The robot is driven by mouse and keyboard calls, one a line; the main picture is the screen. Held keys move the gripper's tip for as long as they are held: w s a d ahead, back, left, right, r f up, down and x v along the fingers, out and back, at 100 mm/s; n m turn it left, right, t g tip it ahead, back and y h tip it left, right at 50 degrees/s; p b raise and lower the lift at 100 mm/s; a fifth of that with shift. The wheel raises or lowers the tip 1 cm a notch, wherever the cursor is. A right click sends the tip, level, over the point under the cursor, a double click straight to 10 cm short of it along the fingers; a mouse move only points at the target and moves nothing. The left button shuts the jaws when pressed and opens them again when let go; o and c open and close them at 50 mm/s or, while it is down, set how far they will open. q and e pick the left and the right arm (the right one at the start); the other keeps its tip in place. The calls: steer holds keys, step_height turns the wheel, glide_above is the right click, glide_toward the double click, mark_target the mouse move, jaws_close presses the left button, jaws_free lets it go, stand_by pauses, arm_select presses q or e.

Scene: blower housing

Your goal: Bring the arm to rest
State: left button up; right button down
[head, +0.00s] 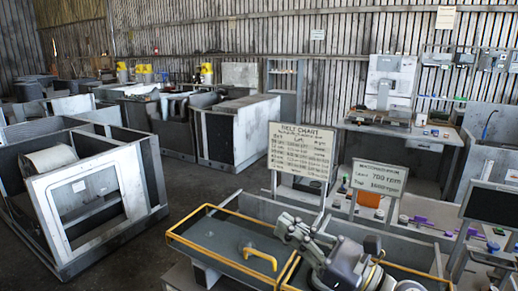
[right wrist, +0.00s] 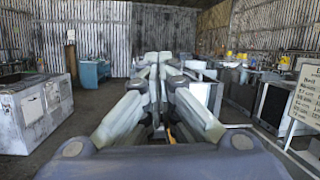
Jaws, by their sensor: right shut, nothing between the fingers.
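My right gripper (head: 285,225) shows in the lower middle of the head view, in front of the yellow-edged bench. Its arm comes in from the bottom right. In the right wrist view the gripper's fingers (right wrist: 158,60) point away from the camera, with their tips together and nothing held. My left gripper is in neither view.
A yellow-rimmed tray (head: 215,236) with a yellow handle (head: 260,259) lies just left of the gripper. Behind stand a "BELT CHART" sign (head: 301,152) and a smaller sign (head: 379,177). A white-framed housing (head: 85,200) stands at left. Floor between is clear.

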steer(key=w+d+f+m+t+h, duration=0.1)
steer(key=d+f+m+t+h, duration=0.35)
steer(key=m, duration=0.75)
steer(key=w+d+f+m+t+h, duration=0.15)
steer(key=d+m+t+h, duration=0.4)
steer(key=m, duration=0.75)
steer(key=s+d+f+m+g+h, duration=0.3)
steer(key=f+m+g+h, duration=0.1)
steer(key=f+m, duration=0.25)
steer(key=s+d+f+m+g+h, duration=0.3)
steer(key=f+m+h, duration=0.15)
steer(key=f, duration=0.35)
steer(key=s+a+f+m+g+y, duration=0.1)
steer(key=s+f+m+g, duration=0.4)
steer(key=s+f, duration=0.45)
steer(key=s+f+m+g, duration=0.5)
steer(key=s+f+g, duration=0.1)
steer(key=s, duration=0.7)
steer(key=s+f+g+b, duration=0.25)
steer(key=f+b, duration=0.35)
steer(key=f, duration=2.8)
steer(key=s+d+f+b, duration=0.2)
steer(key=s+f+b, duration=0.3)
steer(key=s+f, duration=1.2)
step_height(320, 180, down, 3)
steer(key=shift+d+r, duration=0.2)
steer(key=shift+d, duration=0.1)
